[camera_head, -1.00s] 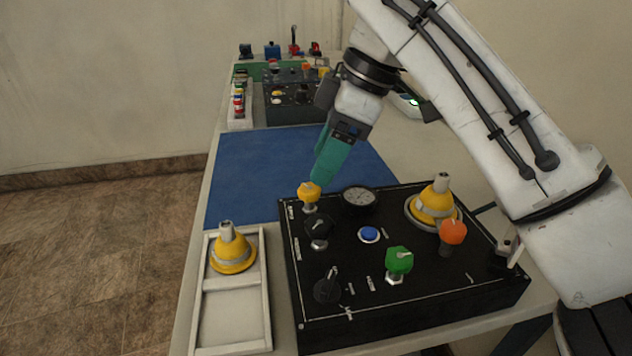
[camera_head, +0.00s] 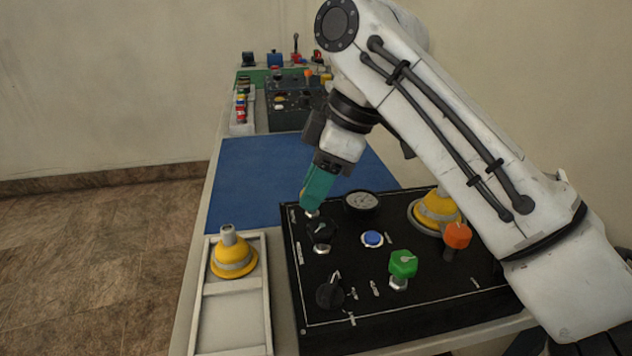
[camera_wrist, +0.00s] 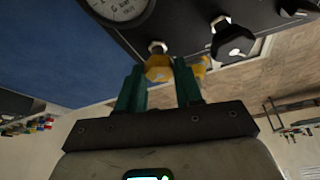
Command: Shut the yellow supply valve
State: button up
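The yellow supply valve knob (camera_wrist: 158,70) shows in the wrist view between the tips of my two teal fingers. My gripper (camera_wrist: 160,82) is open around it, with little room on either side; contact cannot be made out. In the head view my gripper (camera_head: 309,207) points down at the back left corner of the black panel (camera_head: 400,318). It hides the yellow knob there; only a bit of the metal stem shows below the fingers.
A black knob (camera_head: 321,232) stands close in front of my gripper, and a gauge (camera_head: 361,201) to its right. Blue button (camera_head: 372,239), green knob (camera_head: 403,264) and orange knob (camera_head: 457,236) lie further right. A yellow cone-shaped part (camera_head: 233,256) sits in the left tray (camera_head: 268,315).

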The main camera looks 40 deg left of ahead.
jog(key=c, duration=0.5)
